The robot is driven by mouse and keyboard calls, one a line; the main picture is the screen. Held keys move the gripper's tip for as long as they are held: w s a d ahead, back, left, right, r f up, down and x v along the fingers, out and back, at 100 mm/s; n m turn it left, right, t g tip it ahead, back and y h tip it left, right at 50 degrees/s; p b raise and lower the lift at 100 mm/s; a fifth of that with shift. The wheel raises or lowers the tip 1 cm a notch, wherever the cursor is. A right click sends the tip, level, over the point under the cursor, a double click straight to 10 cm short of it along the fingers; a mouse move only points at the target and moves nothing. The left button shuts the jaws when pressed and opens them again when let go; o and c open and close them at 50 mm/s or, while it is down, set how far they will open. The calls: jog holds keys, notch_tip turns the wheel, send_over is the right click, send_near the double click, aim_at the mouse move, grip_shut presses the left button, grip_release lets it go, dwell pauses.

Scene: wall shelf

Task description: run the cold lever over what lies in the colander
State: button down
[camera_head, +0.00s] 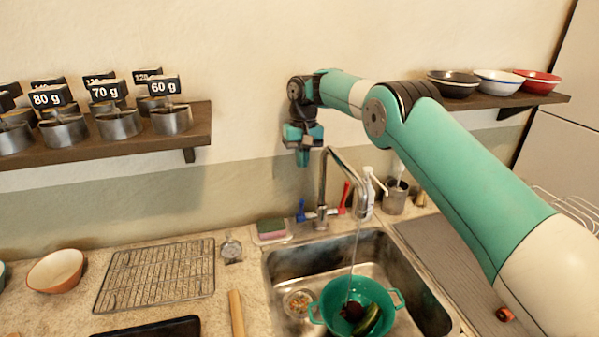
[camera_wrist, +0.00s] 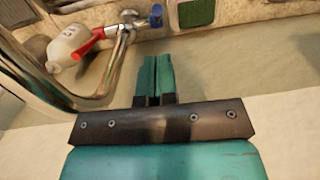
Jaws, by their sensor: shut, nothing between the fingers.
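The tap (camera_head: 323,180) stands behind the sink, with a blue lever (camera_head: 300,211) on its left and a red lever (camera_head: 345,196) on its right. A thin stream of water (camera_head: 354,250) falls from the spout into the green colander (camera_head: 331,296) in the sink. In the colander lie a dark red round item (camera_head: 352,312) and a dark green long one (camera_head: 368,320). My gripper (camera_head: 303,160) is shut and empty, pointing down above and behind the blue lever, apart from it. The wrist view shows the blue lever (camera_wrist: 156,16) and red lever (camera_wrist: 87,46) beyond the closed fingers (camera_wrist: 154,80).
A soap bottle (camera_head: 367,190) and a metal cup (camera_head: 395,197) stand right of the tap. A sponge (camera_head: 271,227) lies to its left. A shelf (camera_head: 150,143) with labelled tins and a bowl shelf (camera_head: 500,100) flank my arm.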

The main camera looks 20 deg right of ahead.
jog(key=p, duration=0.1)
send_over(302, 209)
jog(key=f, duration=0.8)
jog(key=shift+w+d+f, duration=0.1)
jog(key=shift+w+f, duration=0.1)
jog(key=shift+f, duration=0.2)
jog(key=shift+f, duration=0.1)
